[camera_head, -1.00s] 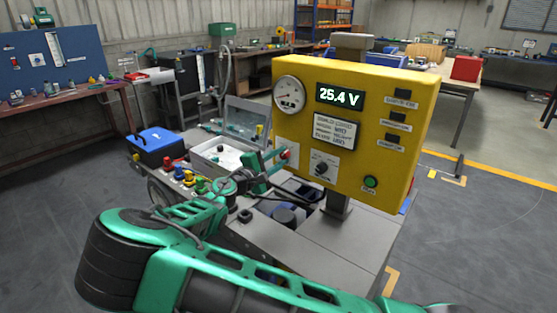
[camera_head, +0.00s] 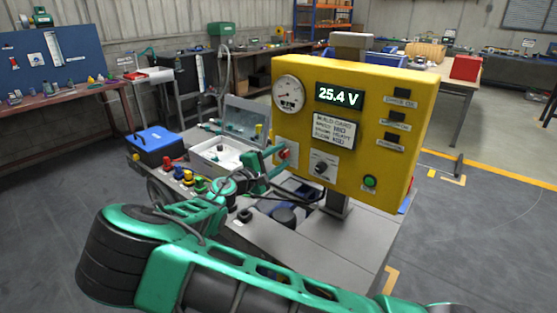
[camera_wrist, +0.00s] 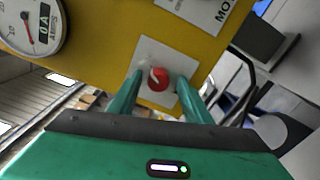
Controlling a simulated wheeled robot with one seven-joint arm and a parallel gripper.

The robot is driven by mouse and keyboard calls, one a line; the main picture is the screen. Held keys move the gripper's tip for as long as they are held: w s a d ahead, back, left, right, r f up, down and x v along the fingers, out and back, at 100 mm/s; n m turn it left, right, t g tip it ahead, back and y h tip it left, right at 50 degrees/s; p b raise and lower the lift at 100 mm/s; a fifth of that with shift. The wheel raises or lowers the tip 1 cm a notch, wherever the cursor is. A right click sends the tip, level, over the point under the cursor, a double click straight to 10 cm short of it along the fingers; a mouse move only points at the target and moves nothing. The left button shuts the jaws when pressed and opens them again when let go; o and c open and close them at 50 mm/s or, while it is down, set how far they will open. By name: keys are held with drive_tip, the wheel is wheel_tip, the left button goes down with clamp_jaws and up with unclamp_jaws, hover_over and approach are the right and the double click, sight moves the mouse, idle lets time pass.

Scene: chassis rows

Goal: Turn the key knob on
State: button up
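The yellow panel (camera_head: 350,108) stands upright on the grey cart, its display reading 25.4 V. A red knob (camera_wrist: 158,79) on a white plate sits at the panel's lower left; in the head view the red knob (camera_head: 284,154) is partly hidden by my gripper. My gripper (camera_wrist: 157,84) has one green finger on each side of the red knob, with the fingers apart. I cannot tell whether they touch it. A black knob (camera_head: 321,168) on another white plate sits to the right. A green button (camera_head: 370,181) is at the lower right.
The grey cart (camera_head: 300,245) carries the panel, a white tray (camera_head: 217,158) and several coloured knobs. A blue box (camera_head: 156,146) stands at its left end. A round gauge (camera_head: 289,92) is on the panel's upper left. Open floor lies to the right.

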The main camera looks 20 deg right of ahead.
drive_tip(key=shift+a, duration=0.1)
drive_tip(key=v, duration=1)
drive_tip(key=shift+s+a, duration=0.2)
drive_tip(key=shift+a, duration=0.05)
drive_tip(key=shift+f, duration=0.1)
